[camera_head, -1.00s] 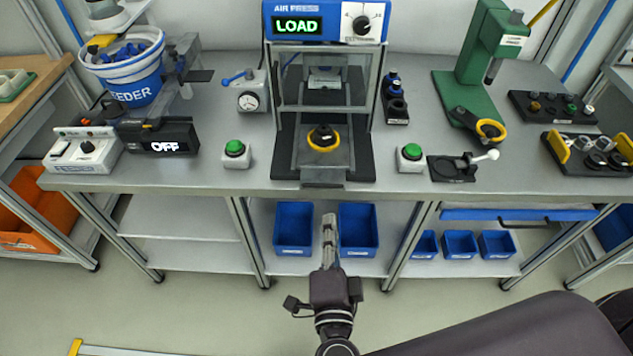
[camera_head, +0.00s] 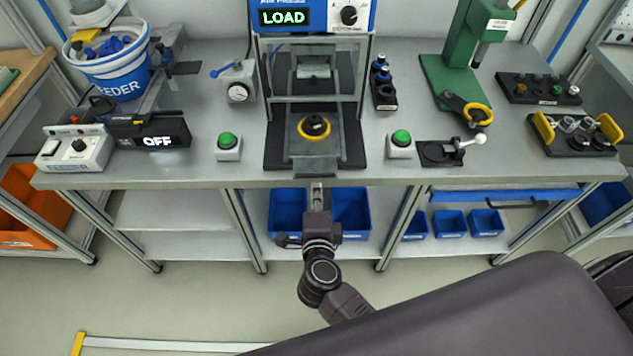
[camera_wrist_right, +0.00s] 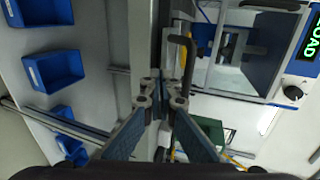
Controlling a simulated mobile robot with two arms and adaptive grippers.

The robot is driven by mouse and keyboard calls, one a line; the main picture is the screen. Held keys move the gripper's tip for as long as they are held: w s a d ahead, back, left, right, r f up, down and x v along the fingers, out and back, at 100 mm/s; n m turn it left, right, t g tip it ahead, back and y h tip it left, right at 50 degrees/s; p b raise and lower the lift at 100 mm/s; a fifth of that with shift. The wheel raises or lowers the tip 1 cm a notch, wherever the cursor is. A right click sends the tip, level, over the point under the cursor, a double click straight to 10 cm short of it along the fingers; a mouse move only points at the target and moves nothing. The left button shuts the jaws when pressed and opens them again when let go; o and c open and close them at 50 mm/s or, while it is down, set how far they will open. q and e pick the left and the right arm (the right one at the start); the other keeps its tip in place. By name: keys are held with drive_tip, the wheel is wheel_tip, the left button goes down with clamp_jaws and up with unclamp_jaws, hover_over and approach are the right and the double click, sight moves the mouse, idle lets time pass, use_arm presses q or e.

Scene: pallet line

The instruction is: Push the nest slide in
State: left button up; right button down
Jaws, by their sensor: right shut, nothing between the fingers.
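The nest slide (camera_head: 304,155) sticks out toward me from the front of the air press (camera_head: 314,15). A yellow-ringed nest with a dark part in it (camera_head: 314,128) sits on it, in front of the press opening. My right gripper (camera_head: 317,187) is shut and empty, close in front of the slide's front end at the bench edge. Whether it touches the slide cannot be told. In the right wrist view the closed fingers (camera_wrist_right: 158,88) are beside a dark bent bar (camera_wrist_right: 187,52), near the press. My left gripper is not in view.
Green buttons stand left (camera_head: 228,146) and right (camera_head: 400,143) of the press base. The lever fixture (camera_head: 444,152) is farther right. Blue bins (camera_head: 351,210) stand on the shelf under the bench, behind my right wrist.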

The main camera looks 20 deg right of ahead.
sight(316, 166)
drive_tip(key=shift+w+d, duration=0.3)
drive_tip(key=shift+w, duration=0.65)
drive_tip(key=w, duration=0.2)
drive_tip(key=w+d+p, duration=0.1)
drive_tip(key=w, duration=0.1)
drive_tip(key=shift+w+d+r+p, duration=0.1)
drive_tip(key=shift+w+p, duration=0.05)
drive_tip(key=shift+p, duration=0.15)
drive_tip(key=shift+w, duration=0.3)
drive_tip(key=shift+s, duration=0.2)
